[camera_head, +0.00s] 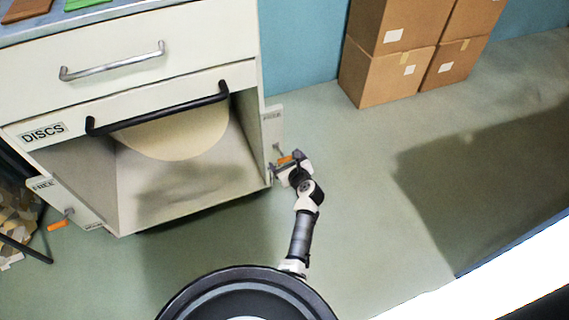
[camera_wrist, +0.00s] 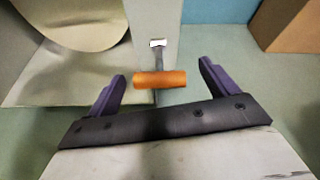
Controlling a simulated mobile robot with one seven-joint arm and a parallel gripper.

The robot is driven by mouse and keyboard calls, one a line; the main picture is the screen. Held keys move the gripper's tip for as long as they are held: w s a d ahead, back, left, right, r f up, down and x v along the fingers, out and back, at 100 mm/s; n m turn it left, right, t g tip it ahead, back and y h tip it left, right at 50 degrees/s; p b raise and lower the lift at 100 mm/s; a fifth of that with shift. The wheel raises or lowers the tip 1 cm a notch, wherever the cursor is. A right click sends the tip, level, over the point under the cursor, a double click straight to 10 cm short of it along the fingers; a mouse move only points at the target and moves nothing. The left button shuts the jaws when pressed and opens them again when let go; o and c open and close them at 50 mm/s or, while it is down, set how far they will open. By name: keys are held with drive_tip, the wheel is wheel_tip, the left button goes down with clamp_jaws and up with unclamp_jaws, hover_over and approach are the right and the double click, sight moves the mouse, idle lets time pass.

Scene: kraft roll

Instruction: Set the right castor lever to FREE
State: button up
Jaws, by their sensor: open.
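The right castor lever has an orange handle (camera_head: 285,160) at the lower right corner of the cabinet, partly hidden by my gripper in the head view. In the wrist view the orange handle (camera_wrist: 160,79) lies crosswise between my fingers, on a grey stem rising to a light pivot on the pale plate (camera_wrist: 157,22). My gripper (camera_wrist: 162,80) is open, with one purple finger on each side of the handle and a gap on both sides. The plate (camera_head: 272,122) carries a label at its top, too blurred to read surely.
The cabinet (camera_head: 180,75) has a drawer marked DISCS and an open lower bay with a pale roll (camera_head: 180,135). A left lever (camera_head: 58,223) with an orange handle sits by a FREE label. Cardboard boxes (camera_head: 385,75) stand at the back. Floor to the right is clear.

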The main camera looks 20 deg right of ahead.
drive_tip(key=shift+b+x, duration=0.4)
drive_tip(key=shift+x, duration=0.6)
